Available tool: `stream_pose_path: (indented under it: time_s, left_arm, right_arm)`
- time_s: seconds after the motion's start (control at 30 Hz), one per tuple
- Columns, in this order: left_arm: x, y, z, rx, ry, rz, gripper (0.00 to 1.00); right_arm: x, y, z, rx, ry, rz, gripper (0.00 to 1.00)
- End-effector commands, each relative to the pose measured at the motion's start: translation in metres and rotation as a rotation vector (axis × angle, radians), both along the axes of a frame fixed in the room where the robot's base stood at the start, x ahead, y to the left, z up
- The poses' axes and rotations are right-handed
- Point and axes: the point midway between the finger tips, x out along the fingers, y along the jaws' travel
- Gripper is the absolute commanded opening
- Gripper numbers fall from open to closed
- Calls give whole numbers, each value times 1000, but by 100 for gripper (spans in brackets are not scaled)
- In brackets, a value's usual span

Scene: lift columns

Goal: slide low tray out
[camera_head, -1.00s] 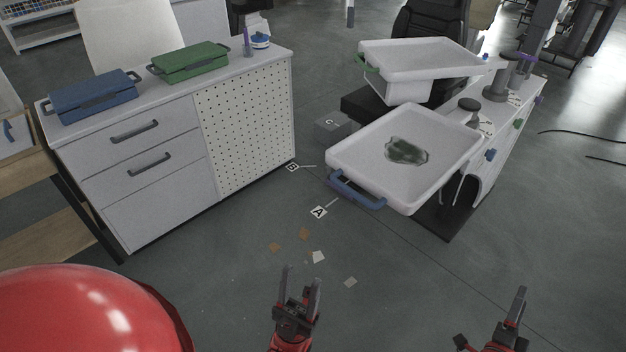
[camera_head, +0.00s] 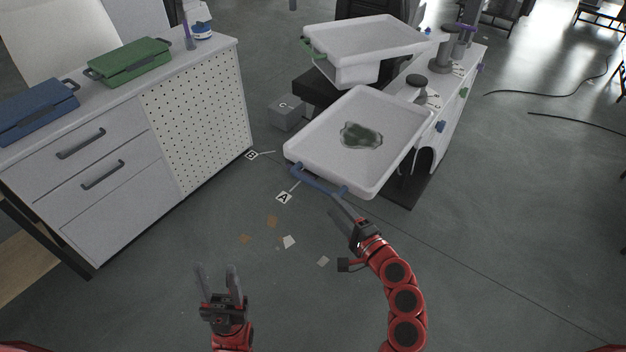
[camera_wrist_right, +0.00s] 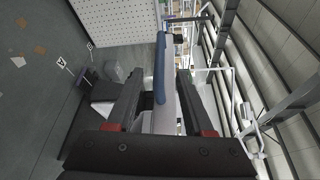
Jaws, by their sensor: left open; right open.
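The low tray (camera_head: 395,112) is white, with a green patch in it and a blue handle (camera_head: 318,181) on its near left edge. It sits below a second white tray with a green handle. My right gripper (camera_head: 337,207) is open, with its fingertips at the blue handle. In the right wrist view the blue handle (camera_wrist_right: 160,68) runs lengthwise between the two open fingers (camera_wrist_right: 158,88); I cannot tell whether they touch it. My left gripper (camera_head: 217,270) is open and empty above the floor at the lower left.
The upper tray (camera_head: 375,38) overhangs behind the low one. A white column unit (camera_head: 447,112) with knobs stands to the right. A white cabinet (camera_head: 110,165) carries blue (camera_head: 38,110) and green (camera_head: 130,62) cases. Floor markers A (camera_head: 284,197) and B (camera_head: 251,155) lie on open floor.

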Motion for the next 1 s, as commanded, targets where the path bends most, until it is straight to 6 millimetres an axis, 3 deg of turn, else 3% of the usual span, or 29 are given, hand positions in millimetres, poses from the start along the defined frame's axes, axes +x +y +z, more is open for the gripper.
stream_pose_path:
  time_s: [0.2, 0.5, 0.7, 1.0]
  left_arm:
    - [0, 0, 15, 0, 0, 0, 50]
    - [0, 0, 22, 0, 0, 0, 50]
    - [0, 0, 24, 0, 0, 0, 50]
    - [0, 0, 23, 0, 0, 0, 50]
  right_arm:
    - [39, 25, 0, -4, -1, 5, 52]
    - [79, 50, -6, -1, 0, 3, 52]
    - [90, 55, -8, -2, -2, -2, 52]
    - [91, 56, -9, -2, -1, -2, 52]
